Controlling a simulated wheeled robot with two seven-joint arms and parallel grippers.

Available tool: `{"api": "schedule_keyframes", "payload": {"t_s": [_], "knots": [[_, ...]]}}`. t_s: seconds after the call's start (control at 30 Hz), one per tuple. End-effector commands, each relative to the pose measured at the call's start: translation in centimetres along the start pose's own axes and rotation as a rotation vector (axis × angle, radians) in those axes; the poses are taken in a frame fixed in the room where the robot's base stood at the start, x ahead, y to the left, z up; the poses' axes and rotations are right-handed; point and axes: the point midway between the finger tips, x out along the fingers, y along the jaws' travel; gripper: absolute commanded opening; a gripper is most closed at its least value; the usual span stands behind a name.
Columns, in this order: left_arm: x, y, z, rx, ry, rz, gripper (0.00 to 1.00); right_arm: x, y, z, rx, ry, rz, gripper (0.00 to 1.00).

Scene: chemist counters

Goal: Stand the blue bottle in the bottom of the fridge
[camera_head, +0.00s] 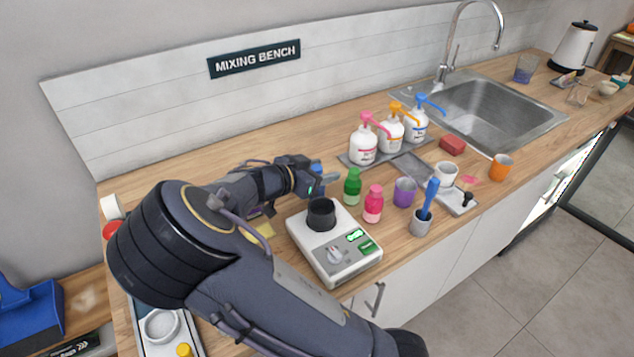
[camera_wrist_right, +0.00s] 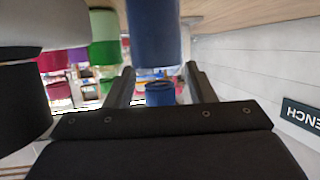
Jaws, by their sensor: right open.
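The blue bottle (camera_head: 317,167) stands on the wooden counter, mostly hidden behind my right gripper in the head view. The right wrist view is upside down and shows its blue body (camera_wrist_right: 153,30) at the top and its cap (camera_wrist_right: 160,94) lower down. My right gripper (camera_head: 324,182) is open, with its fingers (camera_wrist_right: 160,85) on either side of the bottle's cap in that view. I cannot tell whether they touch it. The fridge (camera_head: 549,190) is under the counter at the right, lit inside, with a glass door at its side. My left gripper is out of view.
A green bottle (camera_head: 352,187) and a pink bottle (camera_head: 373,204) stand just right of the gripper. Pump bottles (camera_head: 363,147), a purple cup (camera_head: 404,191) and a sink (camera_head: 500,108) lie further right.

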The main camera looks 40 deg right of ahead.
Motion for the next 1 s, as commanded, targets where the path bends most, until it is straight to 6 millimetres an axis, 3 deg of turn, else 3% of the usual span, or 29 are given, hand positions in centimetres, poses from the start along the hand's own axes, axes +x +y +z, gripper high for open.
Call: {"api": "schedule_keyframes", "payload": {"t_s": [0.3,0.7,1.0], "knots": [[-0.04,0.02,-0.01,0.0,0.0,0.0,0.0,0.65,-0.04,0.06,-0.001,0.0,-0.002,0.49],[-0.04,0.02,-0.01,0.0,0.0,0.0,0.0,0.63,-0.03,0.03,0.0,0.0,-0.001,0.0],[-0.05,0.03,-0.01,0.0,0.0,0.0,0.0,0.52,-0.06,-0.26,0.001,0.0,-0.002,0.0]]}}
